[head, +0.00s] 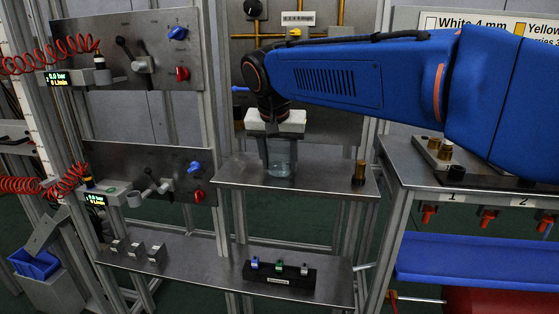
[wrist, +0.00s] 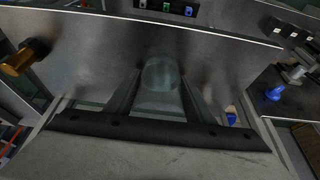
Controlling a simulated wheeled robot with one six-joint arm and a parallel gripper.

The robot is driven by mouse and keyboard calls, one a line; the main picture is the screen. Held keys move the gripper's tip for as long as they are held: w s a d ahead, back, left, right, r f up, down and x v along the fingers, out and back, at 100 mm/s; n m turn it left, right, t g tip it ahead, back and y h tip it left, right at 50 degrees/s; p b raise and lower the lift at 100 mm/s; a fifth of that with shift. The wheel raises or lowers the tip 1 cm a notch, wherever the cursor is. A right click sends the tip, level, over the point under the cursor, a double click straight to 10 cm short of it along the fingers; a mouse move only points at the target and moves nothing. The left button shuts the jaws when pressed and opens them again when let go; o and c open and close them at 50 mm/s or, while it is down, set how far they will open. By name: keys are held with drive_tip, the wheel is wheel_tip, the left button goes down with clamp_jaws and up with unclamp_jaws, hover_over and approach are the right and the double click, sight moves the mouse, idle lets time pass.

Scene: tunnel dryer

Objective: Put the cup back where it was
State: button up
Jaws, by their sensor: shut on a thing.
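A clear glass cup (head: 281,158) is at the upper metal shelf (head: 318,180) in the middle of the head view. My gripper (head: 278,160) comes down over it from above, with one finger on each side. The gripper is shut on the cup. The wrist view also shows the cup (wrist: 161,75) between the two dark fingers, with the grey shelf behind it. The cup looks upright. I cannot tell for sure whether its base touches the shelf.
A brass cylinder (head: 359,173) stands on the same shelf to the right. A lower shelf (head: 200,262) holds small metal blocks and a black holder (head: 279,273) with coloured pieces. Panels with knobs and red coiled hoses are on the left; a metal bench (head: 405,165) is on the right.

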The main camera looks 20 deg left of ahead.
drive_tip(key=o, duration=1.2)
drive_tip(key=shift+c, duration=0.2)
drive_tip(key=v, duration=1.2)
drive_tip(key=shift+s, duration=0.1)
drive_tip(key=d+f, duration=0.3)
drive_tip(key=d, duration=0.8)
drive_tip(key=w+d+f, duration=0.1)
drive_tip(key=d+f, duration=0.1)
drive_tip(key=d, duration=1)
drive_tip(key=d+f, duration=0.3)
drive_tip(key=d, duration=0.8)
drive_tip(key=s+d+f+m+h, duration=0.1)
drive_tip(key=s+d+f+m, duration=0.1)
drive_tip(key=s+d+f, duration=1.6)
drive_tip(key=d+f, duration=0.3)
drive_tip(key=shift+d+m+t, duration=0.25)
drive_tip(key=shift+m+t, duration=0.05)
